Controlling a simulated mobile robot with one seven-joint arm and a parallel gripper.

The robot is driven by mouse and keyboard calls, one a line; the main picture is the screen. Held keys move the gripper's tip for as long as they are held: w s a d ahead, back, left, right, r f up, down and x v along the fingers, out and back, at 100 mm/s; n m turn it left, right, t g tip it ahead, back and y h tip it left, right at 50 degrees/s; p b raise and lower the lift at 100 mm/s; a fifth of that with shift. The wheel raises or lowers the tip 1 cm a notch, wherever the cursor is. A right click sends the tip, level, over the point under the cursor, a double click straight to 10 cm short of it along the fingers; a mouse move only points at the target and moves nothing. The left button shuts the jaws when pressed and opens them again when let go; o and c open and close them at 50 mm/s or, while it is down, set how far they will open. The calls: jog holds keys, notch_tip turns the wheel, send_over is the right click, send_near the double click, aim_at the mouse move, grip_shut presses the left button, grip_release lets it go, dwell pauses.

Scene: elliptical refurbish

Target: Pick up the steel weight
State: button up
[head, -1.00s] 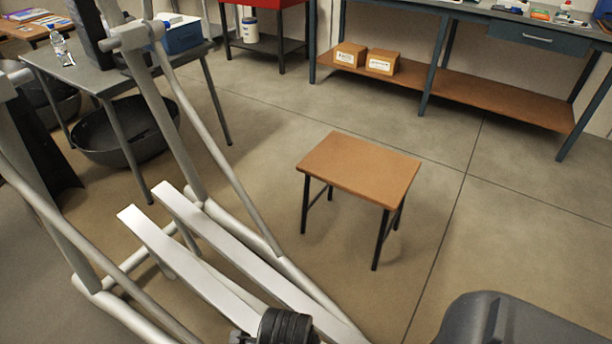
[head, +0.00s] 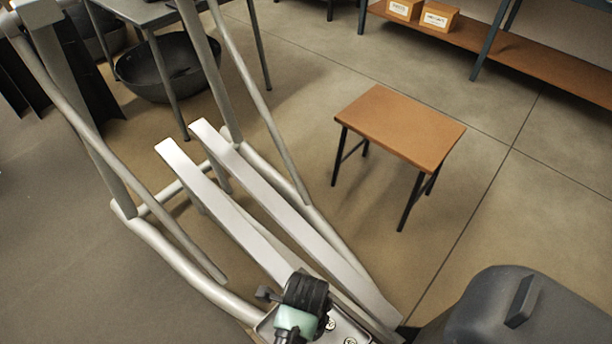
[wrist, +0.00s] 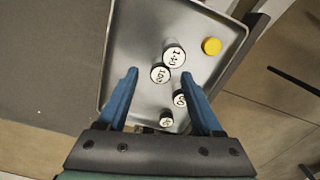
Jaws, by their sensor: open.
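Several cylindrical weights with white, marked tops stand in a metal tray (wrist: 222,38) in the wrist view. The largest weight (wrist: 174,56) is near the middle, with a second weight (wrist: 160,73) touching or close beside it. Two smaller weights (wrist: 180,99) stand nearer my gripper. I cannot tell which one is the steel weight; the markings are hard to read. My gripper (wrist: 159,75) is open and empty, its blue fingers on either side of the group in the picture. In the head view, my arm partly hides the tray (head: 343,327).
A yellow disc (wrist: 211,46) lies in the tray's right part. The elliptical's pale bars (head: 240,205) rise close to the tray. A small wooden-topped table (head: 402,124) stands beyond, with clear floor around it. A black basin (head: 165,75) sits at back left.

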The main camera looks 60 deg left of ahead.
notch_tip(320, 180, down, 3)
jog(key=shift+r+b, duration=0.1)
jog(key=shift+b, duration=0.2)
grip_shut()
